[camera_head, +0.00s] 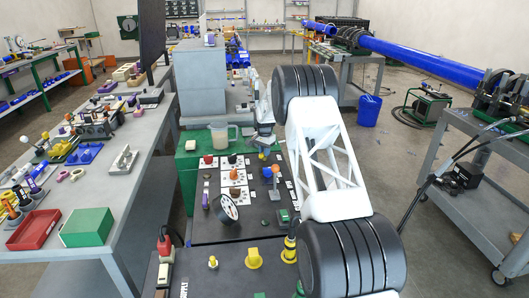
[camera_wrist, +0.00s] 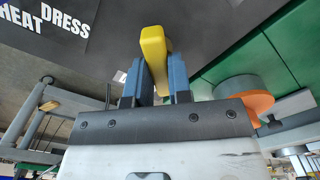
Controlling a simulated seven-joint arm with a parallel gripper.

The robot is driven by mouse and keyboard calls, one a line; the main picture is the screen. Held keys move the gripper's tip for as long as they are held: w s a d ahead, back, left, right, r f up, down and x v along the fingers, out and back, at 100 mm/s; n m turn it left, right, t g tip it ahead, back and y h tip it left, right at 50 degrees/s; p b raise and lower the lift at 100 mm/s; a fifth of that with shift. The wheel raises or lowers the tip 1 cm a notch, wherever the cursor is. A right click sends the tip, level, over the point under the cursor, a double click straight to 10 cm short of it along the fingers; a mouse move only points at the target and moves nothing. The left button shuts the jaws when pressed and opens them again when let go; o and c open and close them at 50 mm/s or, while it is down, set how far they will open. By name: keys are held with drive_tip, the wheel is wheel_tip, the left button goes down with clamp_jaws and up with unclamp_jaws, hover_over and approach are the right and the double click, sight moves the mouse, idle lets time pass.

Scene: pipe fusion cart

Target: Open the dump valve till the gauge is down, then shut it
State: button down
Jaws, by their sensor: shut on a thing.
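In the wrist view my gripper (camera_wrist: 155,85) has its two blue fingers closed on either side of a yellow handle (camera_wrist: 153,45), which I take to be the dump valve's. The handle stands out from the dark panel, its far end rising past the fingertips. In the head view my gripper (camera_head: 264,142) is over the back of the control panel, and the held handle cannot be made out there. A round gauge (camera_head: 227,208) with a pale dial and dark rim stands tilted on the panel. Its needle is too small to read.
A clear jug (camera_head: 219,138) stands behind. An orange disc (camera_wrist: 250,104) is close right of the fingers.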

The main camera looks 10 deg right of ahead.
drive_tip(key=n, duration=0.4)
drive_tip(key=shift+n, duration=0.3)
drive_tip(key=n, duration=0.4)
idle(0.4)
drive_tip(key=c, duration=1)
unclamp_jaws()
drive_tip(key=shift+c, duration=0.2)
drive_tip(key=shift+r, duration=3.9)
